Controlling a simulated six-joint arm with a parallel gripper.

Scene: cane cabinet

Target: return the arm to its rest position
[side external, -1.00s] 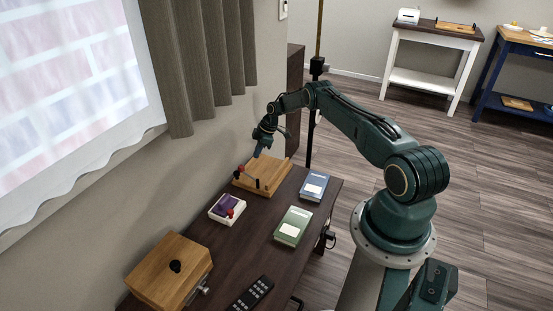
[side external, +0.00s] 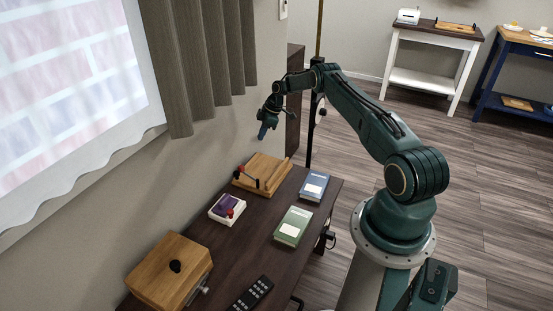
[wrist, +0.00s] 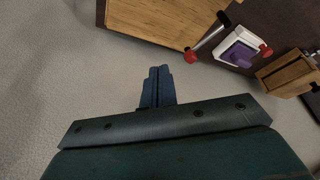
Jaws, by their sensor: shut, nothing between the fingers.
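My gripper (side external: 263,132) is shut and empty. In the side external view it hangs in the air above the far end of the dark table, with its fingers pointing down. Its blue fingers also show in the wrist view (wrist: 158,87), closed together. Below it is a wooden board (side external: 272,177) with a dark metal lever ending in a red knob (side external: 241,167). The gripper is clear of the board and touches nothing. My arm reaches from its base at the right, raised and bent at the elbow.
On the dark table (side external: 232,268) are a white and purple device (side external: 227,209), a green book (side external: 293,226), a blue book (side external: 314,186), a remote (side external: 252,294) and a wooden box (side external: 170,272). The wall and curtain (side external: 205,60) stand close at left. Open floor lies right.

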